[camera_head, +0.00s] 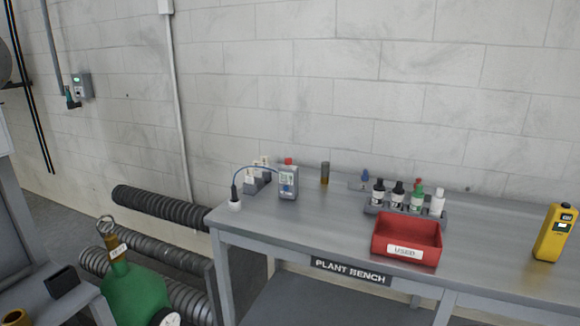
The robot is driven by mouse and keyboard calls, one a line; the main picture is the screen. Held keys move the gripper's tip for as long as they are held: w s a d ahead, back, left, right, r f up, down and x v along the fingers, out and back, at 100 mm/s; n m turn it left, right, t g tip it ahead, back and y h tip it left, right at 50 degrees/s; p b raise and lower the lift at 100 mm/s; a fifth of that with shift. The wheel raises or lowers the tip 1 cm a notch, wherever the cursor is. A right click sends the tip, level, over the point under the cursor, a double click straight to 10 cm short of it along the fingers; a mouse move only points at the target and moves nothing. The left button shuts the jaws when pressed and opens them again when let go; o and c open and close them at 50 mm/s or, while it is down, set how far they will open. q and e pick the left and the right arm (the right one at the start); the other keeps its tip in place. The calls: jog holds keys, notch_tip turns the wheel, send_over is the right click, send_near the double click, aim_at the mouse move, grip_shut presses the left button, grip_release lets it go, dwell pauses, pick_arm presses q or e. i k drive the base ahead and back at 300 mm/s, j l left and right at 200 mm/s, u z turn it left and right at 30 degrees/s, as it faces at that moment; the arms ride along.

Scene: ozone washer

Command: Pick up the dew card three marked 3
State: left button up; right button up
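No card with a readable 3 shows. Small white upright pieces (262,163) stand in or by a grey block (254,184) at the back left of the bench (340,217). They may be cards, but their marks are too small to read, and the grey meter partly hides this group. Neither of my grippers is in view.
A green cylinder (135,292) stands left. The bench's front left is clear.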

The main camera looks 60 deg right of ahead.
aim_at(265, 160)
jog(key=z, duration=1.65)
